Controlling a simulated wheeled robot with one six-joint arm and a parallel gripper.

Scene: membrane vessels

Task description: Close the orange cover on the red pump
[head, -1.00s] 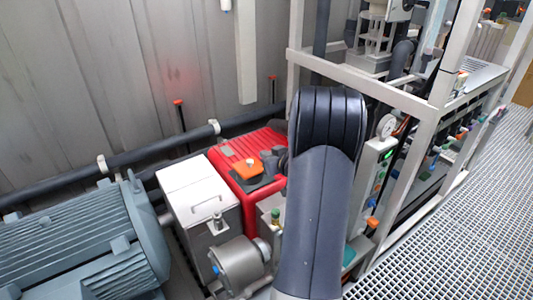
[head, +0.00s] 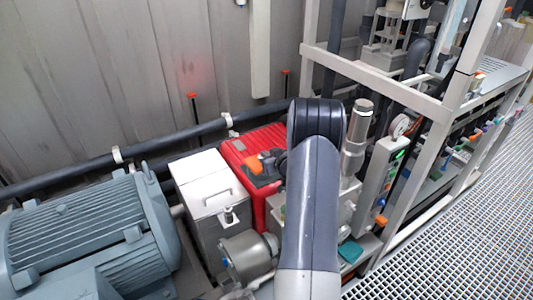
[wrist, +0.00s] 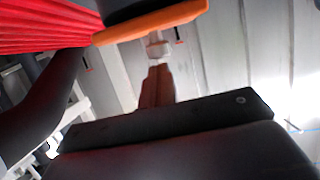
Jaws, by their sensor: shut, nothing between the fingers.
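My arm mostly hides the gripper in the head view.
A grey motor (head: 90,240) lies at left, next to a pale box (head: 210,190) with a handle. A metal cylinder (head: 356,140) stands right of my arm. A pale frame (head: 420,100) rises further right. A dark pipe (head: 150,145) runs along the wall.

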